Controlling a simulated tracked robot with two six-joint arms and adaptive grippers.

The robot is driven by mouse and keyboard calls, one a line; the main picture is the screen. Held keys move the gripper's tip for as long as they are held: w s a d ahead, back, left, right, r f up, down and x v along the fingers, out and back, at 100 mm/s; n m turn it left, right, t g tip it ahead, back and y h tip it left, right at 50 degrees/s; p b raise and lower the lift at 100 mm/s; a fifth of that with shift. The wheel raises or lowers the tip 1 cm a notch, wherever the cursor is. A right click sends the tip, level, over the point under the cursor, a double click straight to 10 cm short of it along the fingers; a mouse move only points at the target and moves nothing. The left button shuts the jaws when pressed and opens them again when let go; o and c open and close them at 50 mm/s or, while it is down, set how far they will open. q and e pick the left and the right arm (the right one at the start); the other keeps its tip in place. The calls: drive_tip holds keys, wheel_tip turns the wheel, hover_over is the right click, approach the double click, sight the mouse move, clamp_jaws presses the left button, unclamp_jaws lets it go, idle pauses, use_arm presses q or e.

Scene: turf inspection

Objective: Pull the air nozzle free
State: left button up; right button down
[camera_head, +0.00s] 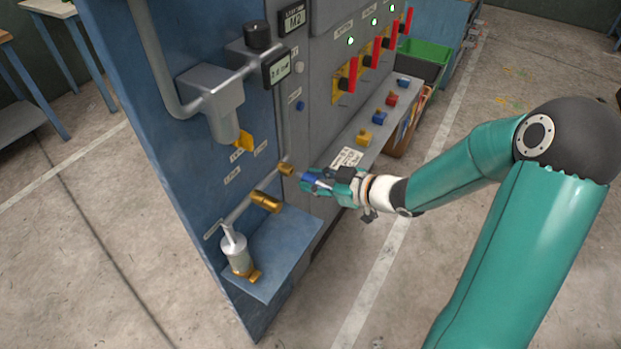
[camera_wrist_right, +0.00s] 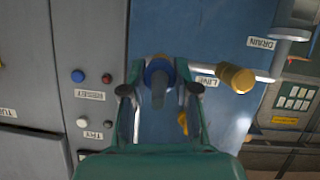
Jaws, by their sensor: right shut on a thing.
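The air nozzle, a blue collar with a grey stem, is between the fingers of my right gripper (camera_head: 312,180). In the head view its blue part (camera_head: 309,177) shows at the fingertips. In the wrist view the nozzle (camera_wrist_right: 158,82) stands between the two fingers of the gripper (camera_wrist_right: 159,92), which is shut on it. A small brass fitting (camera_head: 287,169) on the blue panel is just left of the fingertips. I cannot tell whether the nozzle still sits in it. My left gripper is in neither view.
A larger brass fitting (camera_head: 266,201) ends a pipe beside the gripper. An oiler-like can (camera_head: 236,252) stands on a blue shelf (camera_head: 290,245) below. A filter bowl (camera_head: 215,105) hangs above. A grey ledge (camera_head: 350,150) with coloured blocks lies behind the gripper. Open floor is at right.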

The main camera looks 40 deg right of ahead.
drive_tip(key=shift+s, duration=0.1)
idle(0.3)
drive_tip(key=shift+s+d+p, duration=0.2)
drive_tip(key=shift+s+d, duration=0.15)
drive_tip(key=shift+s, duration=0.4)
drive_tip(key=shift+s+d+p, duration=0.15)
drive_tip(key=shift+s+d, duration=0.15)
drive_tip(key=shift+s, duration=0.5)
drive_tip(key=shift+s+d+p, duration=0.2)
drive_tip(key=shift+s+d, duration=0.15)
drive_tip(key=shift+s, duration=0.4)
